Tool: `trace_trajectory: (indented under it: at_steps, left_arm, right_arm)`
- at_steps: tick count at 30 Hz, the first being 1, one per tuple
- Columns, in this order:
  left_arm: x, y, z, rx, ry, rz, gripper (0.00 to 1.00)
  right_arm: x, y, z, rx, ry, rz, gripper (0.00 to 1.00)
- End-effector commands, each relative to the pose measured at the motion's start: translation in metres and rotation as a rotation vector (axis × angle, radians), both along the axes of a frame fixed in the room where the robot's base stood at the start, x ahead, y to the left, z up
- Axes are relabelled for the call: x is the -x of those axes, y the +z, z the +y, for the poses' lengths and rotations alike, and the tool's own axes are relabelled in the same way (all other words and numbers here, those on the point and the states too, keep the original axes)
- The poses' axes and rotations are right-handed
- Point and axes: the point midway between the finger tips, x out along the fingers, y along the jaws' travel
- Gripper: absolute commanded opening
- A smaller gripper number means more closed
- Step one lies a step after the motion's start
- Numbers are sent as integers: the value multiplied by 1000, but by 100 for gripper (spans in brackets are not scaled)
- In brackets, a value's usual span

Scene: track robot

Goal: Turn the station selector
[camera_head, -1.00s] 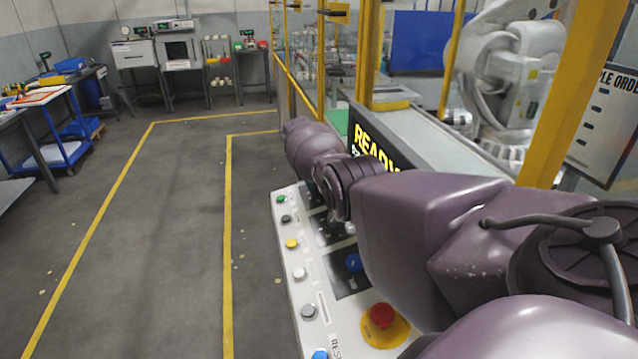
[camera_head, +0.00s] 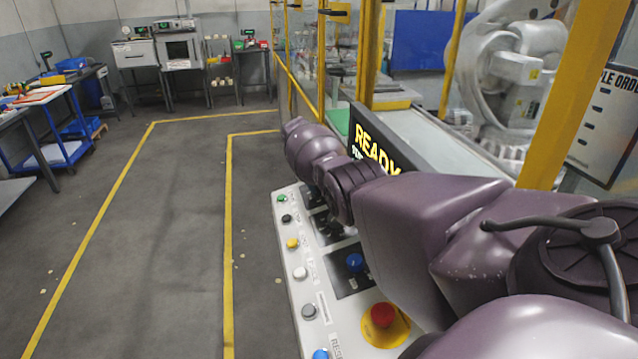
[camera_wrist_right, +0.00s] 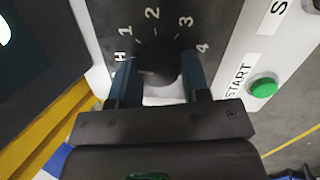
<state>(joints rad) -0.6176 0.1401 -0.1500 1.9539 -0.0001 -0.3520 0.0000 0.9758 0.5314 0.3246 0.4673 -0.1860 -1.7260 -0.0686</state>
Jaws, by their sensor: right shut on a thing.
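The station selector is a round black knob (camera_wrist_right: 158,66) on a dark plate marked H, 1, 2, 3 and 4 in the right wrist view. My right gripper (camera_wrist_right: 160,78) has one finger on each side of the knob and is shut on it. A faint light mark shows on the knob's left side, toward H, but I cannot tell its setting for certain. In the head view my right arm reaches over the white control panel (camera_head: 312,290) and largely hides the selector. My left gripper is not in view.
A green START button (camera_wrist_right: 263,87) sits right of the selector plate. The panel also carries a blue knob (camera_head: 355,262), a red emergency button (camera_head: 383,315) and several small buttons. A READY display (camera_head: 378,150) stands behind. Yellow-lined floor (camera_head: 180,220) is clear at left.

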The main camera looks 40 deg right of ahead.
Motion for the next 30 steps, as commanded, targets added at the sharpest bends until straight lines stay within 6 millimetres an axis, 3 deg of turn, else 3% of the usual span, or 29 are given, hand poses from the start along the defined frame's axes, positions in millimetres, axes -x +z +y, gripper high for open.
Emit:
trace_trajectory:
  at_steps: [1,5,17,30]
  left_arm:
    - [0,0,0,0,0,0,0]
    - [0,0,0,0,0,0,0]
    - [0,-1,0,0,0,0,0]
    - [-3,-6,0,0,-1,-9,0]
  right_arm:
    - [-1,2,-1,3,0,-4,48]
    - [-1,1,0,2,-1,-3,68]
    - [-3,7,1,1,0,-3,69]
    - [-22,75,19,2,1,-5,69]
